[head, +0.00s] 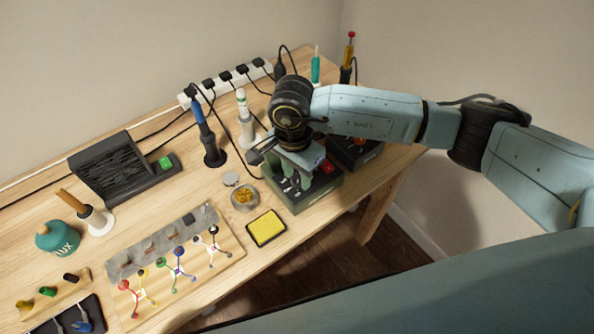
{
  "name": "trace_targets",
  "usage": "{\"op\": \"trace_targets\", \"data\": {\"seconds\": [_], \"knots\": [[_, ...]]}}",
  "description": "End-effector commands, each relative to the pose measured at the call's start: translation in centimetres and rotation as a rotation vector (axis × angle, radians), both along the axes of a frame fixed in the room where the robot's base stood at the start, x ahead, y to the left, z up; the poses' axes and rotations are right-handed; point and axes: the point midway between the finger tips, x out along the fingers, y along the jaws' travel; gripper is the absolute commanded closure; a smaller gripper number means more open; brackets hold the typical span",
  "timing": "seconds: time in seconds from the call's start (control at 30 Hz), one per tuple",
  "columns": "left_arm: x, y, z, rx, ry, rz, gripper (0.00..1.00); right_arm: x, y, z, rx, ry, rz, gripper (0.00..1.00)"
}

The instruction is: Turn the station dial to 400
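The dark green soldering station (318,191) sits near the right front edge of the table, with a red switch (327,167) on its top right. My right gripper (291,181) points down over the left part of this station, close to its top. The gripper and wrist hide much of the station's top, so I cannot make out the dial or its setting. The fingertips are small and partly covered, so I cannot tell whether they are apart or closed on something. My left gripper is not in view.
A second dark box (345,157) stands just behind the station. A yellow sponge (266,228), a brass wool cup (244,198) and a blue-handled iron in a stand (211,142) are to the left. A power strip (228,82) runs along the back.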

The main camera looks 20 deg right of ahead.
Motion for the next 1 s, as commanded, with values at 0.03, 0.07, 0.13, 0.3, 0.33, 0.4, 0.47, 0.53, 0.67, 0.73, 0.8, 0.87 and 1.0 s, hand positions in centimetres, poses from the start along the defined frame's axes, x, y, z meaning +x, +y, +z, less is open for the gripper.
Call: {"op": "trace_targets", "data": {"seconds": [0.03, 0.07, 0.13, 0.3, 0.33, 0.4, 0.47, 0.53, 0.67, 0.73, 0.8, 0.87, 1.0], "knots": [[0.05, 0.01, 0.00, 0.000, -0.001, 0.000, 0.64, 0.01, 0.01, 0.02, 0.000, 0.000, 0.000, 0.71], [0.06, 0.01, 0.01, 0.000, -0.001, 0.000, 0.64, 0.01, 0.01, 0.03, 0.000, 0.000, 0.000, 0.75], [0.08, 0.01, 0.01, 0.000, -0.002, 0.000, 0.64, 0.01, 0.01, 0.03, 0.000, 0.000, 0.000, 0.85], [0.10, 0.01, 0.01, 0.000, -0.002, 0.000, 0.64, 0.02, 0.00, 0.04, 0.000, 0.000, -0.001, 0.96], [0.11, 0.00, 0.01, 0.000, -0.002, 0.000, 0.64, 0.02, 0.00, 0.04, 0.000, 0.000, -0.002, 0.96], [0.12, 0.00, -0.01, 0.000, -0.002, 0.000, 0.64, 0.02, -0.01, 0.04, 0.000, 0.000, -0.008, 0.96], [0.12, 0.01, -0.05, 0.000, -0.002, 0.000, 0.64, 0.02, -0.01, 0.04, 0.000, 0.000, -0.019, 0.96], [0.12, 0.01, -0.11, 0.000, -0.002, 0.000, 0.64, 0.03, -0.02, 0.03, 0.000, 0.000, -0.039, 0.96], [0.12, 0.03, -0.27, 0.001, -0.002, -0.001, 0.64, 0.05, -0.04, 0.02, 0.000, 0.000, -0.100, 0.96], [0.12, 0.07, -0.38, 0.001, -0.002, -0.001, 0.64, 0.07, -0.06, 0.01, -0.001, 0.000, -0.146, 0.96], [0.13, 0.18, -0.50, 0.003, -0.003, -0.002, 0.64, 0.09, -0.09, 0.01, -0.001, -0.002, -0.201, 0.96], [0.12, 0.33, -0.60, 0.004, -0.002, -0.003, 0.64, 0.09, -0.11, 0.01, -0.002, -0.001, -0.253, 0.96], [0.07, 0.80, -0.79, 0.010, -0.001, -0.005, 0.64, 0.07, -0.16, 0.00, -0.002, 0.000, -0.386, 0.96]]}}
